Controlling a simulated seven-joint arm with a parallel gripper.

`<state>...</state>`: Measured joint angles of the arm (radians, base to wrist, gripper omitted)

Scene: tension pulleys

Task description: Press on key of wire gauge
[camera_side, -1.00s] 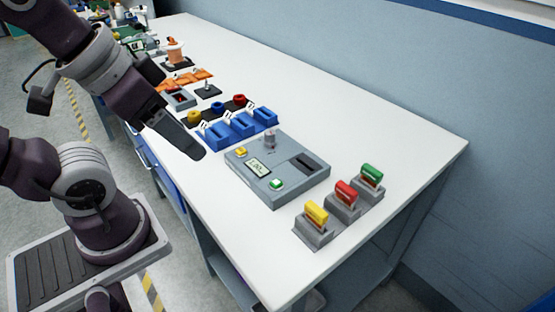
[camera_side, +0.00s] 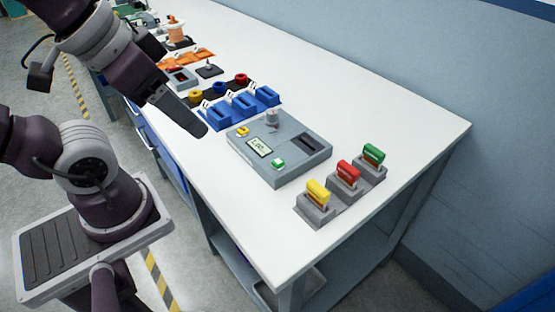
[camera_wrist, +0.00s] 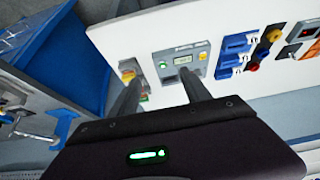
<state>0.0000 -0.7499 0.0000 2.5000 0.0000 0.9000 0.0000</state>
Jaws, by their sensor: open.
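The wire gauge (camera_side: 305,165) is a grey box on the white bench, with a small display (camera_side: 259,147). A green key (camera_side: 279,163) sits at its near corner and a yellow key (camera_side: 242,131) at its left corner. A grey knob (camera_side: 272,117) stands at its back. My gripper (camera_side: 198,130) is left of the gauge, above the bench edge, apart from it. In the wrist view my gripper (camera_wrist: 160,74) has its two fingers spread with nothing between them. The gauge (camera_wrist: 203,69) shows there beyond the fingertips, with its green key (camera_wrist: 163,66).
Yellow, red and green handled blocks (camera_side: 345,178) stand in grey holders right of the gauge. Blue blocks (camera_side: 243,103) and coloured rings (camera_side: 218,87) lie behind it. Orange parts and a spool (camera_side: 176,33) are farther back. The bench's right side is clear.

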